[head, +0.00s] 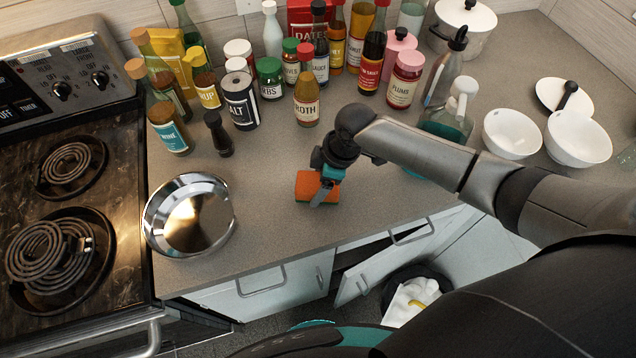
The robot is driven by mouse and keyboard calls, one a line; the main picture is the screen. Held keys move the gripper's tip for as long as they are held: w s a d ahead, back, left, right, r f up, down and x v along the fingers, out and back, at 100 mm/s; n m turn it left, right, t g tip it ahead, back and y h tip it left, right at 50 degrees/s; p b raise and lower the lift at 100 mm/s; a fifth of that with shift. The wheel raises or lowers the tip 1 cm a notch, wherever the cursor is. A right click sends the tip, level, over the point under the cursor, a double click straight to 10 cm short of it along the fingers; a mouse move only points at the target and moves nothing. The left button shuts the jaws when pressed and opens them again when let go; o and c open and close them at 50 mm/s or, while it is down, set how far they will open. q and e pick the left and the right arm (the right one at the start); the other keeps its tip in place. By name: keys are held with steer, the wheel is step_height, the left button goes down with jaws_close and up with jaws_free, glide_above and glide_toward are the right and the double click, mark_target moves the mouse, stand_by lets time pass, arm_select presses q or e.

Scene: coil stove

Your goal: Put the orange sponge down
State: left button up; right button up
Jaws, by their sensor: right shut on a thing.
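The orange sponge (306,186) is at the front part of the grey countertop (270,230), near its edge. My right gripper (322,190) comes in from the right and is shut on the sponge at its right side. The sponge is at or just above the counter surface; I cannot tell whether it touches. Part of the sponge is hidden behind the gripper fingers. My left gripper is not in view.
A shiny metal bowl (190,215) stands left of the sponge, beside the coil stove (75,215). Several bottles and jars, including a broth bottle (306,100), stand behind. White bowls (578,140) are at the right. A cabinet door (385,265) below stands open. Counter around the sponge is clear.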

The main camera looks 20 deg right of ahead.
steer(key=shift+f, duration=0.2)
steer(key=o, duration=1.3)
steer(key=shift+o, duration=0.2)
steer(key=shift+d+r, duration=0.15)
steer(key=shift+r, duration=0.4)
steer(key=p+v, duration=0.1)
steer(key=v, duration=1)
steer(key=shift+s+r, duration=0.1)
